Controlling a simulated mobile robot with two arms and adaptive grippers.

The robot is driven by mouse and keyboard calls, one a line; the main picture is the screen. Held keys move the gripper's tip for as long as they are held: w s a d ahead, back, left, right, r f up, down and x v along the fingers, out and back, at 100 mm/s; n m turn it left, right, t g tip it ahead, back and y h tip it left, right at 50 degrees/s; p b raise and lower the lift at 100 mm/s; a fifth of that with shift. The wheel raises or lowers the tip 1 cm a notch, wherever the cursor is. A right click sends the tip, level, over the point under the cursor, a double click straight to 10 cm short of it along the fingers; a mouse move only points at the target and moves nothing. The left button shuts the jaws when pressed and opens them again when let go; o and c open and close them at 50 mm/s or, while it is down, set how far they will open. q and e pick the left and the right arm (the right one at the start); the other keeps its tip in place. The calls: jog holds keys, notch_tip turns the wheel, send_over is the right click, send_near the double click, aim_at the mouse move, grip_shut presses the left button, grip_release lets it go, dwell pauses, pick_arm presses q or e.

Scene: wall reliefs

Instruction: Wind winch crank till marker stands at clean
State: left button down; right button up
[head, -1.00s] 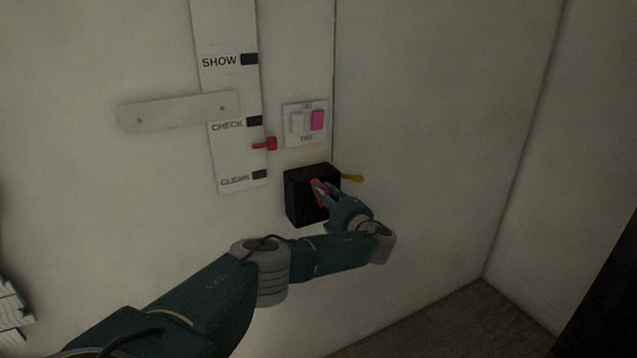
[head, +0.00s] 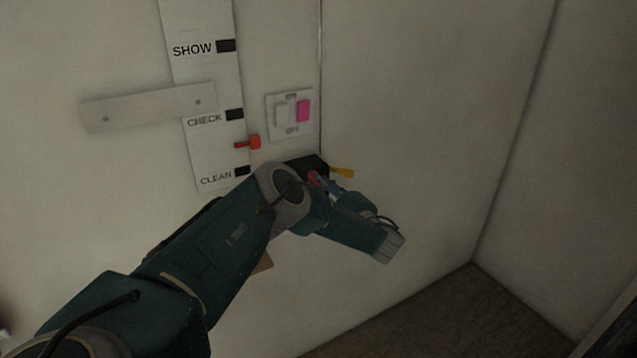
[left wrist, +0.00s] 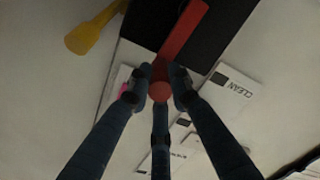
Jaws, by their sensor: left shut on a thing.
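The white scale strip (head: 209,90) on the wall is lettered SHOW, CHECK and CLEAN from top to bottom, each with a black mark. The red marker (head: 249,141) stands between the CHECK mark (head: 234,114) and the CLEAN mark (head: 242,171). The black winch box (head: 305,162) is mostly hidden behind my left arm. In the left wrist view the red crank arm (left wrist: 184,30) crosses the box and ends in a round red knob (left wrist: 160,91). My left gripper (head: 318,181) is shut on this knob; its fingers (left wrist: 158,88) surround it. My right gripper is out of view.
A yellow lever (head: 343,172) sticks out at the box's right side. A pale bar (head: 148,107) crosses the strip.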

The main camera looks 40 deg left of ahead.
pick_arm(q)
jog(key=shift+w+r, duration=0.1)
jog(key=c, duration=1.6)
grip_release()
jog(key=shift+d, duration=0.1)
jog(key=shift+o, duration=0.2)
jog(key=v, duration=1.2)
